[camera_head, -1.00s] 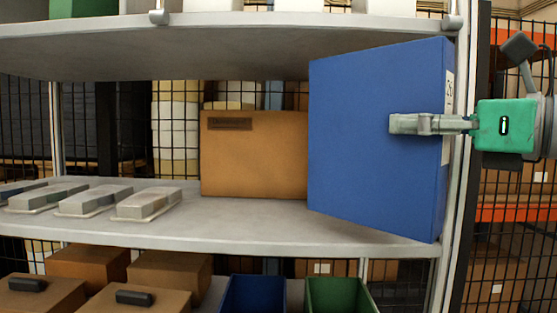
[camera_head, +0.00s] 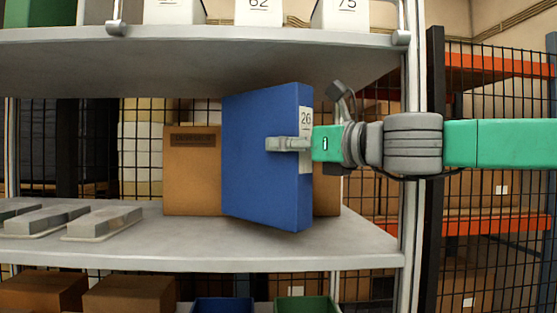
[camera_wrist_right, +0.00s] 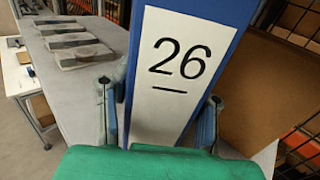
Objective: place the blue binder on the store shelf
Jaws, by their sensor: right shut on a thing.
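The blue binder (camera_head: 262,160) stands upright over the middle shelf (camera_head: 180,250), in front of a brown cardboard box (camera_head: 190,180). Its spine carries a white label with the number 26. My right gripper (camera_head: 288,144) is shut on the binder, one finger showing across its side. In the right wrist view the binder's labelled spine (camera_wrist_right: 170,75) sits between the two fingers (camera_wrist_right: 160,115). I cannot tell whether the binder's bottom touches the shelf. My left gripper is not in view.
Several flat grey packages (camera_head: 105,222) lie on the shelf at the left. The upper shelf (camera_head: 200,45) is above, with numbered white binders on it. A shelf post (camera_head: 411,200) stands at the right. Below are a blue bin (camera_head: 222,305) and a green bin (camera_head: 307,304).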

